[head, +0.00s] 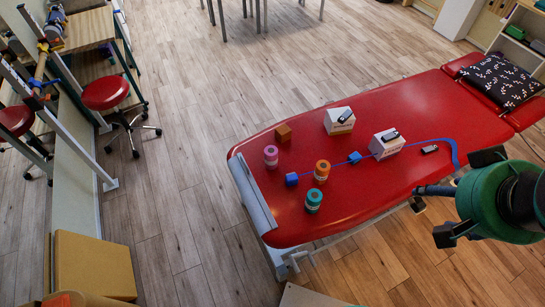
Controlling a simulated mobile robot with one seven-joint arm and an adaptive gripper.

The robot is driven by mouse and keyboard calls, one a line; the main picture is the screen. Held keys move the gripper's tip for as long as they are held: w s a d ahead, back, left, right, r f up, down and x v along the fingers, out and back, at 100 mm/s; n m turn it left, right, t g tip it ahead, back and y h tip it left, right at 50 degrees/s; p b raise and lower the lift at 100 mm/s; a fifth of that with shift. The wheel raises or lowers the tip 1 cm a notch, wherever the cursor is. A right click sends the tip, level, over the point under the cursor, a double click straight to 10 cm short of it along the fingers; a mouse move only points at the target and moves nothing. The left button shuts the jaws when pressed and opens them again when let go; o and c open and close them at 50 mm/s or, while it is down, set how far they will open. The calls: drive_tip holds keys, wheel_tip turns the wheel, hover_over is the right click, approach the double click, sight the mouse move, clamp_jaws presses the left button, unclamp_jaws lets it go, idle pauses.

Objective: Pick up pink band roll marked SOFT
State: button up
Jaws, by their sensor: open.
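A pink band roll (271,156) stands upright on the red treatment table (405,108), near its left end. Its label is too small to read. An orange roll (321,171) and a teal roll (313,201) stand to its right and nearer to me. My gripper (463,195) is at the right side of the picture, by the table's near edge, well apart from the pink roll. Its dark fingers are spread and I see nothing between them.
A red stool (106,94) stands left; floor between is clear.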

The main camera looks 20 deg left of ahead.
drive_tip(key=shift+o, duration=0.5)
drive_tip(key=shift+w, duration=0.1)
drive_tip(key=w+a+f+g, duration=0.1)
drive_tip(key=w+a+f, duration=0.1)
drive_tip(key=w+a, duration=0.65)
drive_tip(key=w+a+f+g, duration=0.15)
drive_tip(key=w+a, duration=0.35)
drive_tip(key=w, duration=0.7)
drive_tip(key=g+p, duration=0.1)
drive_tip(key=g, duration=0.2)
hover_over(271, 151)
drive_tip(key=f, duration=3.5)
drive_tip(key=shift+w+d+f, duration=0.1)
drive_tip(key=shift+w+f, duration=0.1)
drive_tip(key=shift+f, duration=0.1)
drive_tip(key=shift+s+a+f, duration=0.1)
drive_tip(key=shift+a+f, duration=0.15)
drive_tip(key=shift+f, duration=0.15)
